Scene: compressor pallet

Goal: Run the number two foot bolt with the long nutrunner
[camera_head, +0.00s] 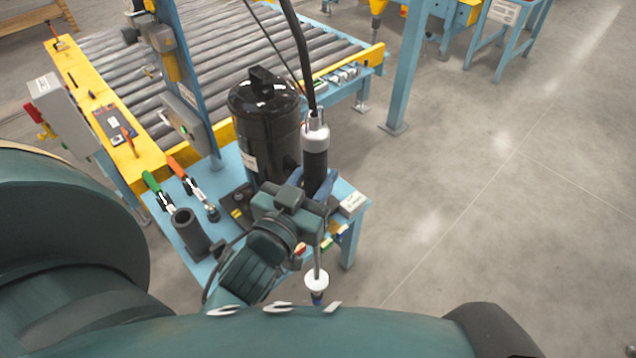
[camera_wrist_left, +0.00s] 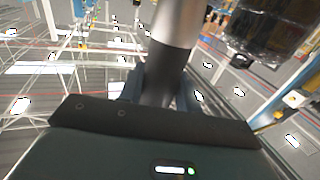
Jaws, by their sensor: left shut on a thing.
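The long nutrunner (camera_head: 315,160) hangs upright from a black cable, with a pale collar, a dark grip and a thin shaft. The black compressor (camera_head: 265,130) stands upright just left of the nutrunner. The socket end appears in front of the blue stand's edge, apart from the compressor. My gripper and arm hide the compressor's near foot; I cannot make out the number two bolt. My right gripper is not in view.
The blue stand (camera_head: 194,262) carries a dark cup (camera_head: 187,228), green- and orange-handled tools and a small white labelled block (camera_head: 352,204). A blue post (camera_head: 186,80) and roller conveyor (camera_head: 225,50) stand behind. The floor at right is clear.

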